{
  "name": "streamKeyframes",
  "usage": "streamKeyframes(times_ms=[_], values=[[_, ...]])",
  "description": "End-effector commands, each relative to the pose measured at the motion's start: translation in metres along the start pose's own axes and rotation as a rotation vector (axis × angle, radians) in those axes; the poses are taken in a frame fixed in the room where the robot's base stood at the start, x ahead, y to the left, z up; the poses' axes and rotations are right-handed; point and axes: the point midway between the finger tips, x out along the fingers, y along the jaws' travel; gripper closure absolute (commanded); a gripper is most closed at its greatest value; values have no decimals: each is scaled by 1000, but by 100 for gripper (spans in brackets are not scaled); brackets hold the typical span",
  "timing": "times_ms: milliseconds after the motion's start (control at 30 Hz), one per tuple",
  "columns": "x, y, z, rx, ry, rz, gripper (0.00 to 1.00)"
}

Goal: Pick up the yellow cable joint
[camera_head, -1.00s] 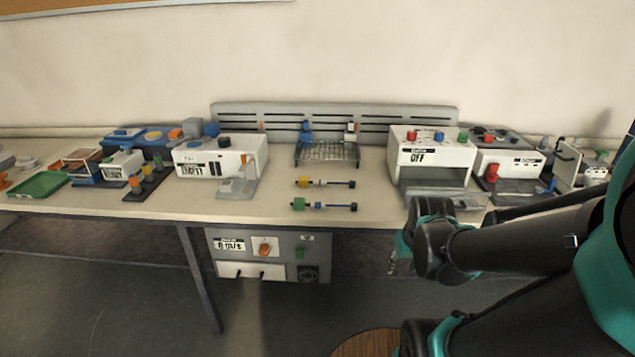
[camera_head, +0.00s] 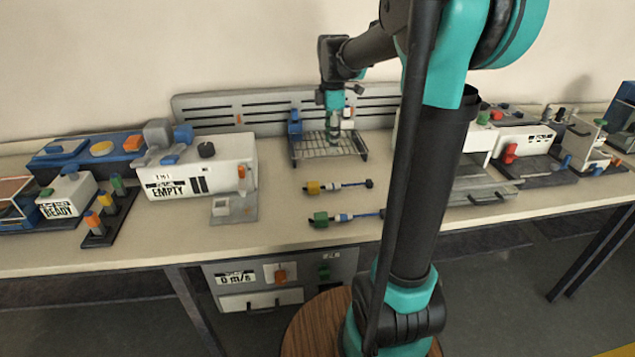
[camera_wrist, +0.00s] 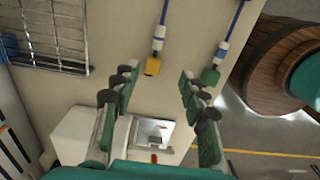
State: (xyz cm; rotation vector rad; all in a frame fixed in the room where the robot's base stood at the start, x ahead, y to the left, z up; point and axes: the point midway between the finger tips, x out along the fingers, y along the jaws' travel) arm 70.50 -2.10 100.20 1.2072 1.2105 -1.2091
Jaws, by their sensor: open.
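The yellow cable joint (camera_head: 313,187) lies on the table, with a white and blue connector and a blue cable running right to a dark end. In the wrist view the yellow joint (camera_wrist: 153,66) shows beyond and between my open fingers. My gripper (camera_head: 334,128) is raised above the table near the wire rack, pointing down, behind the joint in the head view. The wrist view shows its two green fingers (camera_wrist: 160,100) spread, with nothing between them. A green cable joint (camera_head: 320,220) lies parallel, in front of the yellow one.
A wire rack (camera_head: 318,146) stands behind the joints. A white box labelled EMPTY (camera_head: 215,166) stands to their left, with a grey plate at its front. My arm hides part of the white machine at right. Table around the joints is bare.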

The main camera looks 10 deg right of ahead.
Motion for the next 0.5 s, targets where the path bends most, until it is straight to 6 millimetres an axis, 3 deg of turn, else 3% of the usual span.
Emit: streamKeyframes(times_ms=[500], values=[[94,1,1,1,0,1,57]])
